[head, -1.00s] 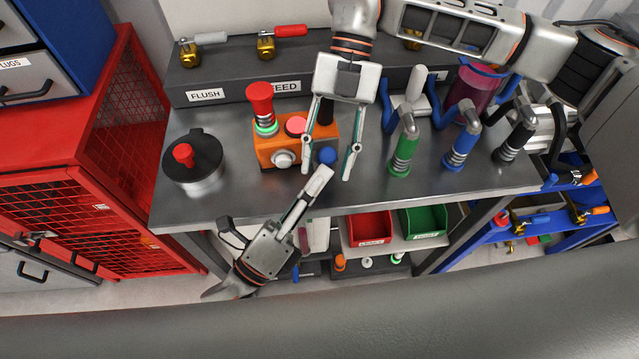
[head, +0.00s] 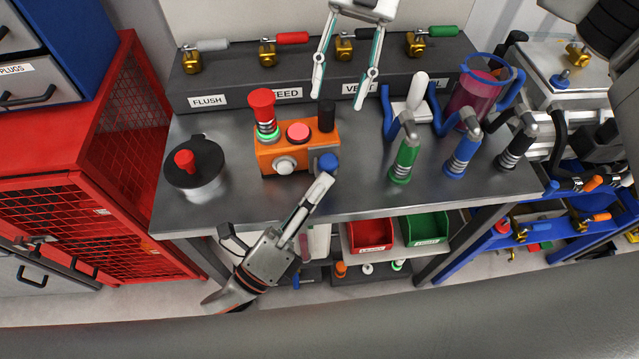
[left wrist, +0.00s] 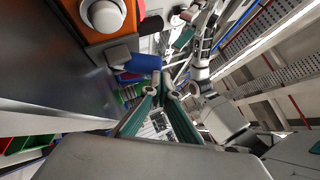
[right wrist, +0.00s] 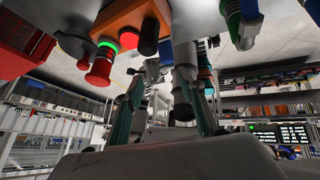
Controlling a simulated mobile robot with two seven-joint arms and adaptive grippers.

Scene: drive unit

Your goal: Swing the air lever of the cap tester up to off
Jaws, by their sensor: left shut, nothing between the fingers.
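The cap tester is an orange box (head: 294,157) on the steel bench, with a red cap over a lit green ring, a pink button and a white knob. Its blue-ended lever (head: 328,163) is at the box's right end. A blue handle (left wrist: 143,63) also shows in the left wrist view, just beyond the fingers. My left gripper (head: 323,182) is shut and empty, its tips just below the lever in the head view; I cannot tell whether they touch it. My right gripper (head: 342,97) is open and empty above the back of the bench, behind the tester.
A dark lidded pot (head: 193,163) stands left of the tester. Green (head: 404,158), blue (head: 462,154) and black (head: 513,148) handled fittings stand to the right. A grey valve block (head: 240,82) runs along the back. Red (head: 369,236) and green bins sit below the bench.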

